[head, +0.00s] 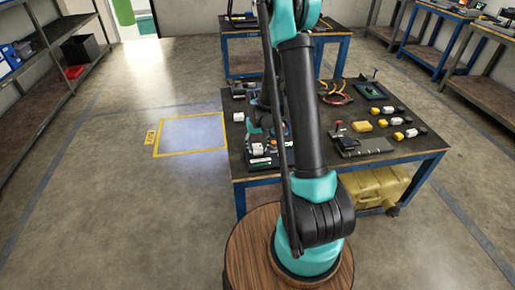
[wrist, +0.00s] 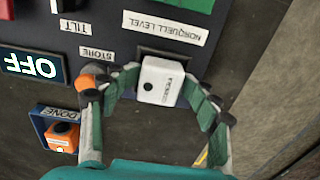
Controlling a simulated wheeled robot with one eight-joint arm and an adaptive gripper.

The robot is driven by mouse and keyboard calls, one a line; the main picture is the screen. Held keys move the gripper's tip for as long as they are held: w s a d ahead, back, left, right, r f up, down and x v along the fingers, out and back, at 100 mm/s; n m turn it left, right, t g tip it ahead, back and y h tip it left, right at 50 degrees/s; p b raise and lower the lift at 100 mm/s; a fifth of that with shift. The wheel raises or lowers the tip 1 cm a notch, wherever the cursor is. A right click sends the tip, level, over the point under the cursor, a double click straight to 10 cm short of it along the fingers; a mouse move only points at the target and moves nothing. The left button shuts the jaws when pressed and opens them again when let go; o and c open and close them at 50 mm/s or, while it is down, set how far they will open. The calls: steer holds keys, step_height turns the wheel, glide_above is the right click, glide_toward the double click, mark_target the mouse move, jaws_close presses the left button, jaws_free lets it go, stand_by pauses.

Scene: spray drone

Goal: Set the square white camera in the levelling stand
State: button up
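The square white camera (wrist: 160,82), with a dark round lens and small print, is between the fingertips of my gripper (wrist: 162,84) in the wrist view. Both green finger pads appear to press on its sides. It is over a dark recess below an upside-down label reading "NORQUELL LEVEL" (wrist: 165,27), which marks the levelling stand. I cannot tell whether the camera sits in the recess or is held above it. In the head view my arm largely hides the gripper, and I cannot single out the held camera there.
Beside it are labels "TILT" and "STORE" (wrist: 97,53), a blue "OFF" plate (wrist: 33,66) and an orange block in a blue holder marked "DONE" (wrist: 60,135). The workbench (head: 400,151) also holds yellow and white parts and cables. Floor to the left is clear.

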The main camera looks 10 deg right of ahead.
mark_target(257, 146)
step_height(257, 146, up, 12)
steer(key=s+d+r+t, duration=0.1)
steer(key=s+d+t, duration=0.1)
steer(key=s, duration=0.9)
steer(key=s+d+r+t, duration=0.1)
steer(key=s+d+t, duration=0.1)
steer(key=s, duration=0.8)
steer(key=shift+s, duration=0.4)
steer(key=shift+d, duration=0.15)
